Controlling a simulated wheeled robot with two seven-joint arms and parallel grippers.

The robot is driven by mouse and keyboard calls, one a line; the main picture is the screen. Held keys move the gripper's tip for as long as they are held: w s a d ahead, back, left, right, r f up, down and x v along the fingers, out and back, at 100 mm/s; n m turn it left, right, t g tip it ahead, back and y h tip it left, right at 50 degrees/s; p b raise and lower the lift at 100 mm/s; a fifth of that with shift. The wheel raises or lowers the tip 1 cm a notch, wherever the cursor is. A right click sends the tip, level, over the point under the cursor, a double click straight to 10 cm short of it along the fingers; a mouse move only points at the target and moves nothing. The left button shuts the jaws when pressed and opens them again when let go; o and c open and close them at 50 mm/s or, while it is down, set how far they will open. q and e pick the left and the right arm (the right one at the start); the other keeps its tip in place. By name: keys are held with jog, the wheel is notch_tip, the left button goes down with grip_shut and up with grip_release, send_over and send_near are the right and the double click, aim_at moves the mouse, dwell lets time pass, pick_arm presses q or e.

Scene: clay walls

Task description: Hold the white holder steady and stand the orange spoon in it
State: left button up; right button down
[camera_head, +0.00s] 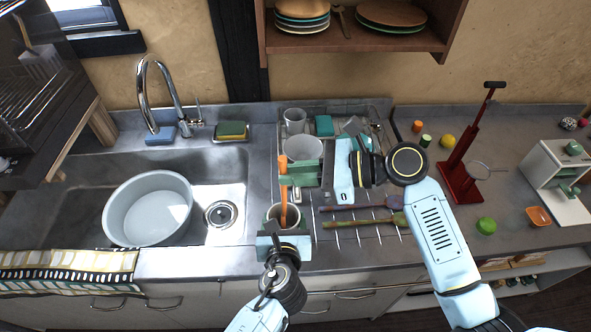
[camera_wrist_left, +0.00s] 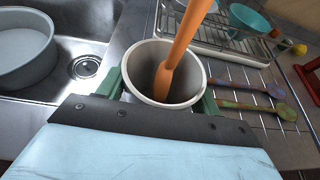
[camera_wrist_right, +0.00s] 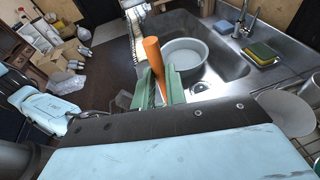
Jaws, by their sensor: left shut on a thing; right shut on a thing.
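The white holder (camera_head: 271,214) stands near the counter's front edge, right of the sink. My left gripper (camera_head: 283,226) is shut on it, with a green finger on each side of its wall in the left wrist view (camera_wrist_left: 163,95). The orange spoon (camera_head: 283,185) is upright, with its lower end inside the holder's mouth; the left wrist view shows it (camera_wrist_left: 178,52) leaning slightly. My right gripper (camera_head: 300,173) is shut on the spoon's upper part above the holder; the right wrist view shows the spoon's orange end (camera_wrist_right: 152,52) between the green fingers. Whether the spoon touches the holder's bottom is unclear.
A sink with a grey basin (camera_head: 150,208) lies to the left. A dish rack with cups (camera_head: 303,150) stands behind the holder. Two coloured utensils (camera_head: 362,222) lie to its right. A red stand (camera_head: 464,178) is farther right.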

jog(key=c, duration=1.3)
grip_release()
jog(key=shift+c, duration=0.2)
jog(key=shift+d, duration=0.1)
jog(key=v, duration=1.2)
jog(key=shift+r, duration=0.1)
pick_arm(q)
jog(key=o, duration=1.3)
